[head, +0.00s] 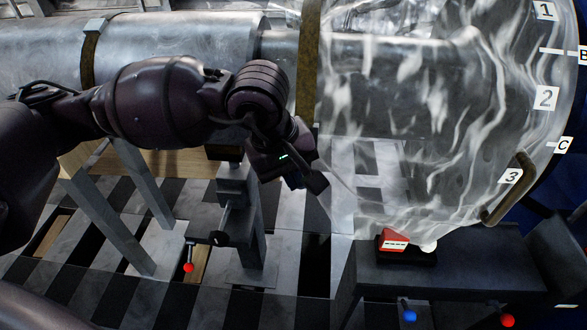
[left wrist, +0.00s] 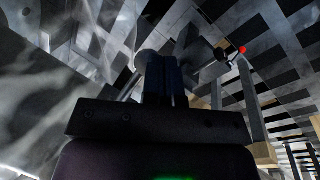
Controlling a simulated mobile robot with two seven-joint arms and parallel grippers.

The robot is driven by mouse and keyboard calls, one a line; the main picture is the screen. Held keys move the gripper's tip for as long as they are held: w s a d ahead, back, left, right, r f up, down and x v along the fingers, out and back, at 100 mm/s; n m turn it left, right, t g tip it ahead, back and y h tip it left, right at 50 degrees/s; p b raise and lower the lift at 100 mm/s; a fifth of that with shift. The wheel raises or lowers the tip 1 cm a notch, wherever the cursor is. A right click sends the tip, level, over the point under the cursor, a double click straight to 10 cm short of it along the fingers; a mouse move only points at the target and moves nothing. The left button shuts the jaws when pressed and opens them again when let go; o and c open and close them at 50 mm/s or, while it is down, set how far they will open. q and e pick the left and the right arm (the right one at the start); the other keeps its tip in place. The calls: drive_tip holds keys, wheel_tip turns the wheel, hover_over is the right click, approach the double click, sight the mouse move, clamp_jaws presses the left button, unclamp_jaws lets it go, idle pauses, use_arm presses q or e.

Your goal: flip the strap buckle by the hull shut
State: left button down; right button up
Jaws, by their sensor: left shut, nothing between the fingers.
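A tan strap (head: 308,62) runs over the metal cylinder (head: 180,45) right at the left edge of the clear, streaked hull (head: 430,110). I cannot make out its buckle; the strap's top is cut off by the picture edge and its lower end runs down behind my left gripper. My left gripper (head: 316,183) hangs just below and in front of this strap, pointing down and to the right. In the left wrist view its two dark fingers (left wrist: 165,78) are together with nothing between them. My right gripper is not in view.
A second strap (head: 90,55) with a grey block on top circles the cylinder further left. Grey stand legs and a red-knobbed lever (head: 189,267) are below. A red-and-white piece (head: 394,240) sits on a dark bench (head: 450,268) under the hull.

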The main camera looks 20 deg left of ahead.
use_arm(q)
drive_tip(key=shift+s+f, duration=0.1)
drive_tip(key=shift+f, duration=0.25)
drive_tip(key=shift+f, duration=0.1)
idle(0.3)
drive_tip(key=p+v, duration=0.2)
drive_tip(key=v, duration=0.9)
drive_tip(key=shift+r, duration=0.3)
